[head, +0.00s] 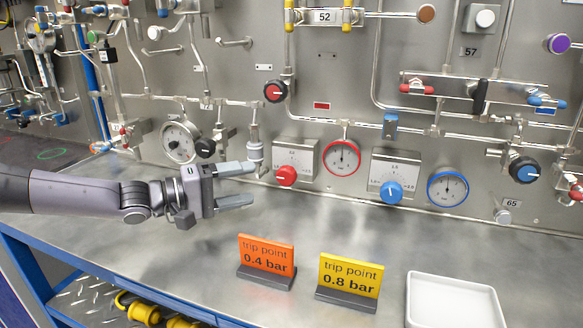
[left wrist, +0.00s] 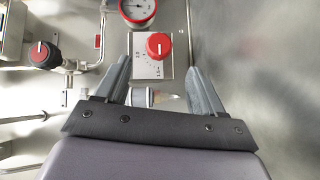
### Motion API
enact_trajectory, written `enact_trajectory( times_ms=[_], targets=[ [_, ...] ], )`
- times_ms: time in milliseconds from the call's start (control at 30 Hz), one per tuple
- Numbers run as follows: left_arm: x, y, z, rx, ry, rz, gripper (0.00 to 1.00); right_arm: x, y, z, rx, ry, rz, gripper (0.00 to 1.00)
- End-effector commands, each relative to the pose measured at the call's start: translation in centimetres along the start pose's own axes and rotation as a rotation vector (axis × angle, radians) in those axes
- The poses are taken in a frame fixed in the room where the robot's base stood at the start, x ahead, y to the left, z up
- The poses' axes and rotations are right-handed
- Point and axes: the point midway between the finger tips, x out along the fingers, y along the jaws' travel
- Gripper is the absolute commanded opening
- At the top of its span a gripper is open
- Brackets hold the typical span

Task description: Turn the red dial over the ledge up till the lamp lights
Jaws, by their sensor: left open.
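The red dial (head: 286,175) sits on a small white-faced scale box on the steel panel, just above the ledge (head: 330,222). Its white pointer mark shows. A red-rimmed gauge (head: 342,158) is right of it, its needle roughly upright. My left gripper (head: 253,184) is open and empty, a short way left of the dial. In the left wrist view the red dial (left wrist: 158,45) appears between and beyond the open fingertips (left wrist: 160,66), apart from them. I cannot tell which thing is the lamp; a small red rectangle (head: 321,105) is above the gauge. My right gripper is not in view.
A blue dial (head: 391,191) and blue-rimmed gauge (head: 448,186) are to the right. An orange 0.4 bar sign (head: 266,255), a yellow 0.8 bar sign (head: 350,275) and a white tray (head: 455,303) stand on the ledge. A black-and-red knob (head: 275,91) is higher up.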

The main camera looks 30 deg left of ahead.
Motion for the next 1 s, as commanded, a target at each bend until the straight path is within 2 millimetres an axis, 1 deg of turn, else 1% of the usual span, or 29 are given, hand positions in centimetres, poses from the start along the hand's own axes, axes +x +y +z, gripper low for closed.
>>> enact_trajectory(
  times_ms=[167,367,800,1000],
  targets=[
    [0.2,-0.1,0.0,0.001,0.0,-0.001,0.69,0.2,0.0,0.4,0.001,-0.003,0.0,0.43],
    [1.1,-0.4,0.0,0.003,0.0,-0.003,0.69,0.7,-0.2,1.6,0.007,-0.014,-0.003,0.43],
    [4.2,-0.5,0.0,0.003,0.0,-0.005,0.69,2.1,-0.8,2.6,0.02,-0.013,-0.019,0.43],
    [5.8,-0.3,0.0,0.005,0.0,-0.004,0.69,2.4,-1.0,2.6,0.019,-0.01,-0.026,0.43]
  ],
)
